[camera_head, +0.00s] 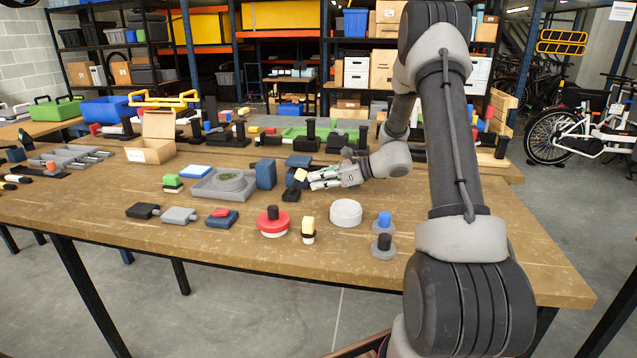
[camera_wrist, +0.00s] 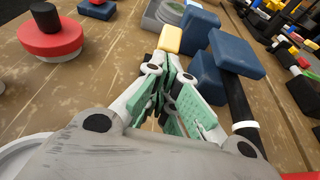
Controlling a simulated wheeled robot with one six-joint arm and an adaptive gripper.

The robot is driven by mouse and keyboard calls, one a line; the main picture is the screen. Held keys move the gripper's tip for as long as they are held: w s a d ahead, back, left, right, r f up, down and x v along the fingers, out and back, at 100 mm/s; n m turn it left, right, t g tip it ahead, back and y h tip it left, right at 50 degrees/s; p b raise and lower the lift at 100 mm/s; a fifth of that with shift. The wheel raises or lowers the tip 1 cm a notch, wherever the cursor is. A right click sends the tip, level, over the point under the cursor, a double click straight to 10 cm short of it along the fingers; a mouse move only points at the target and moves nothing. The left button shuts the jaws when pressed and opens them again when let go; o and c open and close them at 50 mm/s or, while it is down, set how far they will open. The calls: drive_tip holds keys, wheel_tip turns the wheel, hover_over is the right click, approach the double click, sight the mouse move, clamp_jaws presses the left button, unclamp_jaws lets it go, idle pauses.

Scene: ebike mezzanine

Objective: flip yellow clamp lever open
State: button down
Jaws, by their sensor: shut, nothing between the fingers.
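A small yellow lever piece (camera_head: 301,175) sits by a dark base among the blue blocks near the middle of the table. In the wrist view the yellow piece (camera_wrist: 171,38) lies just ahead of my fingertips; its lower end is close to them, and I cannot tell whether they touch. My gripper (camera_head: 314,180) is low over the table, to the right of the yellow piece. In the wrist view my gripper (camera_wrist: 162,66) has its green-padded fingers brought together with nothing held. The lever's hinge is not clearly visible.
Blue blocks (camera_wrist: 237,55) stand close on the right in the wrist view. A grey tray (camera_head: 207,190) lies to the left. A red disc with a black knob (camera_head: 272,224), a second yellow-topped piece (camera_head: 308,228) and a white disc (camera_head: 346,212) stand nearer the front. The front edge strip is clear.

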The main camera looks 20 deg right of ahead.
sight(299, 169)
drive_tip(key=shift+a+r, duration=0.1)
drive_tip(key=shift+r, duration=0.1)
drive_tip(key=shift+w+a+r+g+h, duration=0.2)
drive_tip(key=shift+a+r+g+h, duration=0.1)
drive_tip(key=shift+r+g+h, duration=0.15)
drive_tip(key=shift+w+a+r+g+h, duration=0.25)
drive_tip(key=shift+r+h, duration=0.1)
drive_tip(key=shift+h, duration=0.2)
drive_tip(key=shift+w+a+r+g+h, duration=0.25)
drive_tip(key=shift+a+r+g+h, duration=0.25)
drive_tip(key=shift+h, duration=0.2)
drive_tip(key=shift+w+a+r+g+h, duration=0.3)
drive_tip(key=shift+a+g+h, duration=0.1)
drive_tip(key=shift+h, duration=0.15)
drive_tip(key=shift+w+a+r+g+h, duration=0.2)
drive_tip(key=shift+w+a+g+h, duration=0.15)
drive_tip(key=shift+h, duration=0.2)
drive_tip(key=shift+w+a+r, duration=0.2)
drive_tip(key=shift+a, duration=0.2)
drive_tip(key=shift+r, duration=0.8)
